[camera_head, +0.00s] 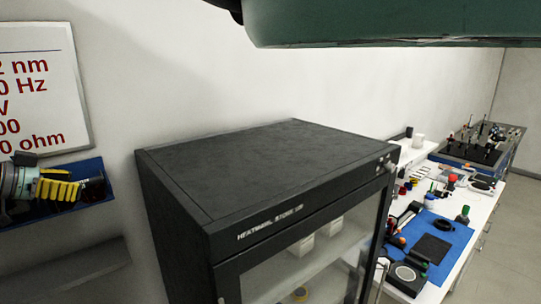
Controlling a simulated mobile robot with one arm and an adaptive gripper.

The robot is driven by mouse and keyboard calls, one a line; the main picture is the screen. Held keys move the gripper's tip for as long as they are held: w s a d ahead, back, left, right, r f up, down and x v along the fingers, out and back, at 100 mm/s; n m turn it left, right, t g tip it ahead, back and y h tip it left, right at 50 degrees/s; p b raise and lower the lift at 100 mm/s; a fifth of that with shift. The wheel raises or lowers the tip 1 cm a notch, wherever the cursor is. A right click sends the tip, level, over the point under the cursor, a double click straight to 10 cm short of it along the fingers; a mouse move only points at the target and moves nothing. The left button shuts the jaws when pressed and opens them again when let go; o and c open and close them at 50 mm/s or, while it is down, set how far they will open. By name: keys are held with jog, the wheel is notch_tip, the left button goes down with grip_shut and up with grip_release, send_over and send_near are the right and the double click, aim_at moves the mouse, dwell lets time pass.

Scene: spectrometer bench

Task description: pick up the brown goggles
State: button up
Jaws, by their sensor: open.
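I cannot pick out the brown goggles for certain. A blue wall shelf (108,169) at the left edge holds a yellow ribbed item (58,190) and a dark brownish item (95,189) at its right end. The dark item is too small to identify as goggles. A grey-green rounded item (10,183) is cut off by the left edge beside the yellow one. I cannot make out my gripper in this view.
A black glass-fronted cabinet (262,168) fills the middle. A white bench (459,262) on the right carries a blue mat (457,237), small tools and bottles. A sign (48,72) hangs above the shelf. A teal body (400,24) crosses the top.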

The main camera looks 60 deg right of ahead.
jog(key=shift+x, duration=0.8)
jog(key=shift+o, duration=0.2)
grip_shut()
